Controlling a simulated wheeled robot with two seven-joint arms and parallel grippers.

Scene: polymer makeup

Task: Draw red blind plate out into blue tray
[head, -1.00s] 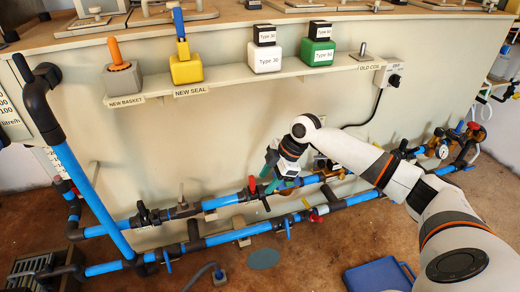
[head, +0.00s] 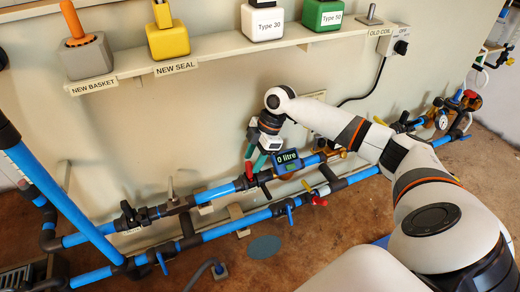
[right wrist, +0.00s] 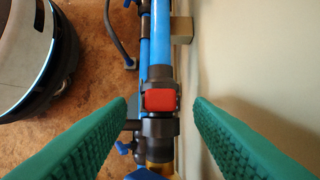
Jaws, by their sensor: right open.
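The red blind plate (right wrist: 160,100) stands out of a dark fitting on the upper blue pipe. It also shows as a small red piece in the head view (head: 249,171). My right gripper (head: 255,157) is open, its green fingers pointing down at the pipe. In the right wrist view the two fingers stand apart on either side of the red plate, with clear gaps. The blue tray shows only as a sliver of blue (head: 382,241) on the floor, mostly hidden behind my right arm. My left gripper is not in view.
A meter reading "0 litre" (head: 287,160) sits on the same pipe, right beside my gripper. The lower blue pipe (head: 238,226) with a red-handled valve (head: 318,200) runs in front. The wall stands close behind. A shelf (head: 215,62) with several labelled blocks is above.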

